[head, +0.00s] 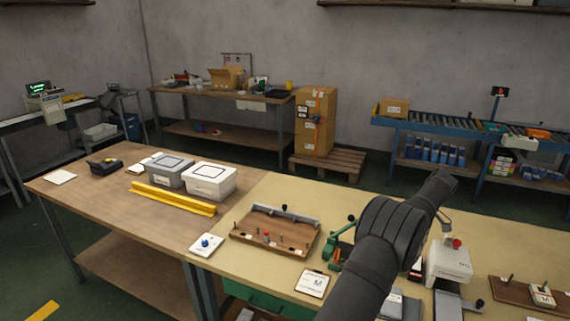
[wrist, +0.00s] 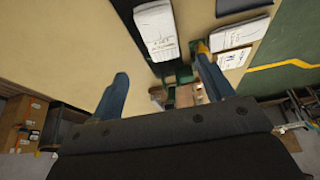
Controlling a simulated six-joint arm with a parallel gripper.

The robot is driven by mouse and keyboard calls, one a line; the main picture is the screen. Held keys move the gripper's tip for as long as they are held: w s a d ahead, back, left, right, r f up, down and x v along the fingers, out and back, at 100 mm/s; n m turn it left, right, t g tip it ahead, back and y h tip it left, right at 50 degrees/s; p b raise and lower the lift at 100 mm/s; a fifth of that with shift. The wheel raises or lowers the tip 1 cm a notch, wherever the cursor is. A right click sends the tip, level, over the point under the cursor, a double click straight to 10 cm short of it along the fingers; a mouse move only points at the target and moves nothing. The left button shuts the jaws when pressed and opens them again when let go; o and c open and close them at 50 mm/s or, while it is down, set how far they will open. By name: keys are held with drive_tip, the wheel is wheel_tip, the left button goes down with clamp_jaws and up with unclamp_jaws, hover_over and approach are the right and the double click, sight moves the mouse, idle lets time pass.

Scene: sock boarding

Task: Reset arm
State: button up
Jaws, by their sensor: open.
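My gripper (wrist: 162,61) shows in the wrist view as two blue fingers spread wide apart with nothing held between them. A white-topped device (wrist: 155,30) lies beyond the fingertips in that view, with green parts near the right finger. In the head view my dark arm rises from the bottom and crosses the right half of the tan workbench (head: 245,262). My gripper cannot be made out there. The arm hides part of the bench and some things on it.
On the bench are a wooden board with pegs (head: 275,236), a green clamp (head: 336,246), a white card (head: 312,283) and a white machine (head: 449,262). Two lidded bins (head: 210,181) and a yellow rail (head: 172,198) sit left. The bench's far middle is clear.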

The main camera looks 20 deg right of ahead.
drive_tip(key=x, duration=1)
drive_tip(key=shift+w+r, duration=0.1)
drive_tip(key=shift+r, duration=1.4)
